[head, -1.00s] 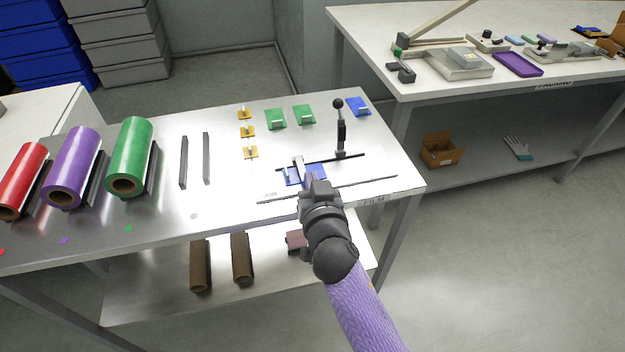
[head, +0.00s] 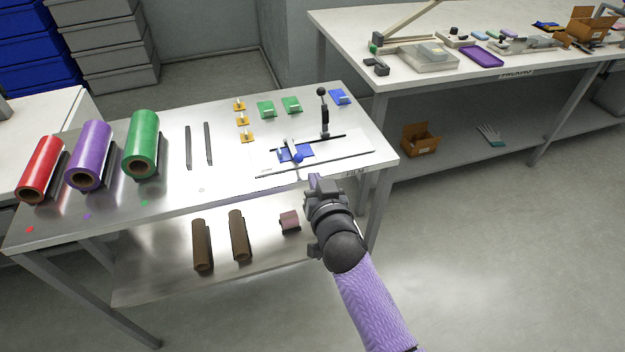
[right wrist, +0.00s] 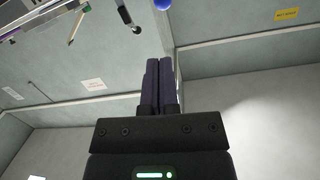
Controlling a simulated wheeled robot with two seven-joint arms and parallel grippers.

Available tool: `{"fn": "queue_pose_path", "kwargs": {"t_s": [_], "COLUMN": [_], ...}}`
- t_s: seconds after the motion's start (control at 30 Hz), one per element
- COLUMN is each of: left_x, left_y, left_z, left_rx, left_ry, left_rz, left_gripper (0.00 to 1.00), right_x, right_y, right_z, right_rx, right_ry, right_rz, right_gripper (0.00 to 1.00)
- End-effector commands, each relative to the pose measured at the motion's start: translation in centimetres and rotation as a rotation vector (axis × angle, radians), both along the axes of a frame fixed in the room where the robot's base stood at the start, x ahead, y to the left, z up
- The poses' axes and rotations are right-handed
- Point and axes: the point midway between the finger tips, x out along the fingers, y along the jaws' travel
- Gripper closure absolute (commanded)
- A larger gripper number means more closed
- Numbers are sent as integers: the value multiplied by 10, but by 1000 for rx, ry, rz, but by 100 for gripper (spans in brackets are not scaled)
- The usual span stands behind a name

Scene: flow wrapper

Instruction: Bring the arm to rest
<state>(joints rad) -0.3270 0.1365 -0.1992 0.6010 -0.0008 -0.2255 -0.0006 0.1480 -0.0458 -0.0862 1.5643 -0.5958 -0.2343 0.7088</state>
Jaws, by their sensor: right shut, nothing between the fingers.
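My right arm comes in from the bottom right in the head view, in a purple sleeve. My right gripper (head: 314,183) is shut and empty, just off the front edge of the metal table (head: 170,205). In the right wrist view its two dark fingers (right wrist: 159,85) lie together with nothing between them, pointing up toward the wall and ceiling. My left gripper is in neither view.
A blue plate (head: 296,153) lies in the film station near the table's front right, by an upright black-knobbed lever (head: 324,115). A second bench (head: 350,60) stands at the back right. Floor at right is clear.

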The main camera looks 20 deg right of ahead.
Motion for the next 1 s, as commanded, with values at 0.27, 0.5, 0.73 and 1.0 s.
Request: {"fn": "queue_pose_path", "kwargs": {"t_s": [0.27, 0.5, 0.73, 1.0], "left_x": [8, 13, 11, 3], "left_y": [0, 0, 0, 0], "left_z": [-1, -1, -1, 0], "left_rx": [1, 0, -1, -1], "left_ry": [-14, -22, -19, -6], "left_rz": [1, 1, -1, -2], "left_gripper": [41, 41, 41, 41], "right_x": [0, -1, -81, -313], "right_y": [-1, 0, -2, -36], "right_z": [0, -4, -160, -322], "right_rx": [0, -2, -103, -234], "right_ry": [-1, 10, 429, 1081], "right_rz": [0, 2, 82, 223], "right_gripper": [100, 100, 100, 100]}}
